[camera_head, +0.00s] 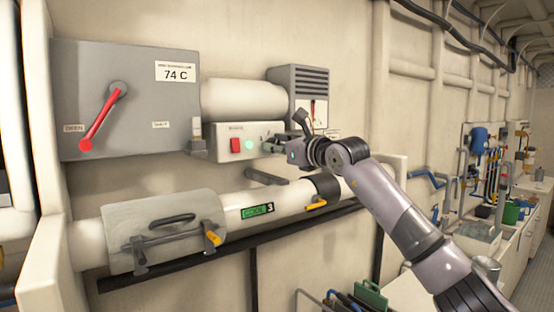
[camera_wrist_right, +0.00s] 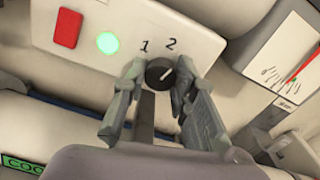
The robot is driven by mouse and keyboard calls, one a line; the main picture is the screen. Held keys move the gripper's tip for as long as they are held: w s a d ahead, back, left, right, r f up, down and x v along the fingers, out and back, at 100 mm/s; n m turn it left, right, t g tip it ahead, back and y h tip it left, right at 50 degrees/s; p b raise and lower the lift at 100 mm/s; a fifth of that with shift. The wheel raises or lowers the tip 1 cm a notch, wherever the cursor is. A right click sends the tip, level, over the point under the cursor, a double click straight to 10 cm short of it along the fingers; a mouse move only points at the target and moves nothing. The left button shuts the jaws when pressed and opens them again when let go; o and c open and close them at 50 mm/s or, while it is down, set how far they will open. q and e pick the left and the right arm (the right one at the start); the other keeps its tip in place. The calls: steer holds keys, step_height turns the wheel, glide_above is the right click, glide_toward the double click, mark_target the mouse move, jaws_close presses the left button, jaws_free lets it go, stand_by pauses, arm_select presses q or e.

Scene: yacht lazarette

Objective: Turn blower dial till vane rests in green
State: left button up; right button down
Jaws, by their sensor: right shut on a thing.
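The blower dial (camera_wrist_right: 159,74) is a small dark round knob on a white panel, below the printed marks 1 and 2. Its white line points up and right, roughly toward the 2. My right gripper (camera_wrist_right: 158,80) is shut on the dial, one finger on each side. In the head view the right gripper (camera_head: 277,147) is at the right end of the blower panel (camera_head: 226,150) and hides the dial. The vane gauge (camera_wrist_right: 277,50) is a white plate with a red vane (camera_wrist_right: 304,68); a small green mark shows near its lower edge. It also shows in the head view (camera_head: 314,113).
The panel has a red switch (camera_head: 235,146) and a lit green lamp (camera_head: 249,145). A grey box with a red lever (camera_head: 101,122) is at left. A large pipe with a yellow-handled clamp (camera_head: 212,238) runs below. A workbench with tools stands at far right.

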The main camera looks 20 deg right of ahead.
steer(key=m+b, duration=0.1)
steer(key=m, duration=0.1)
steer(key=m+b, duration=0.1)
steer(key=b, duration=0.1)
steer(key=shift+f+m, duration=0.2)
steer(key=shift+m, duration=0.2)
steer(key=shift+r+m+b, duration=0.15)
steer(key=shift+m+b, duration=1.25)
steer(key=shift+m, duration=0.9)
steer(key=c, duration=1.3)
jaws_free()
